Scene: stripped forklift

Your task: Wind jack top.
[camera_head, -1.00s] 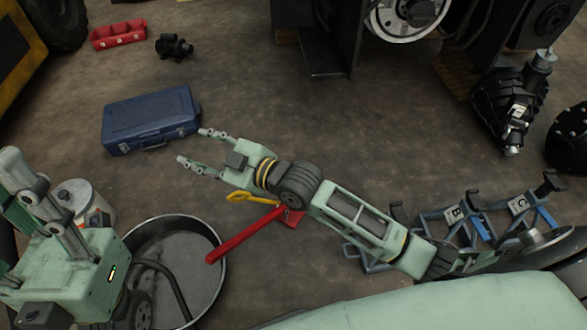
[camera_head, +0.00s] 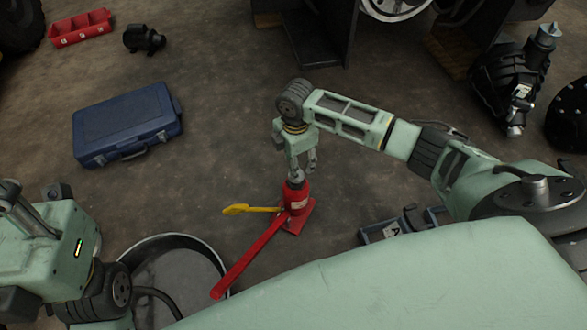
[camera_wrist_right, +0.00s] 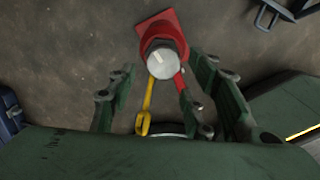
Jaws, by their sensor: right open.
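The jack (camera_head: 296,203) is a red bottle jack standing upright on the floor, with a red handle (camera_head: 250,255) slanting to the lower left and a yellow lever (camera_head: 250,209) to its left. Its round silver top (camera_wrist_right: 165,62) shows in the right wrist view. My right gripper (camera_head: 302,172) points down over the jack, open. In the right wrist view its fingers (camera_wrist_right: 160,88) spread on either side below the top; whether they touch it I cannot tell. My left gripper (camera_head: 25,205) is at the left edge, away from the jack, its fingertips not clearly shown.
A round metal pan (camera_head: 172,247) lies left of the jack, near the handle's end. A blue case (camera_head: 128,124) and a red tray (camera_head: 80,27) lie farther back. A blue jack stand (camera_head: 392,232) is at the right, partly hidden. The floor behind the jack is clear.

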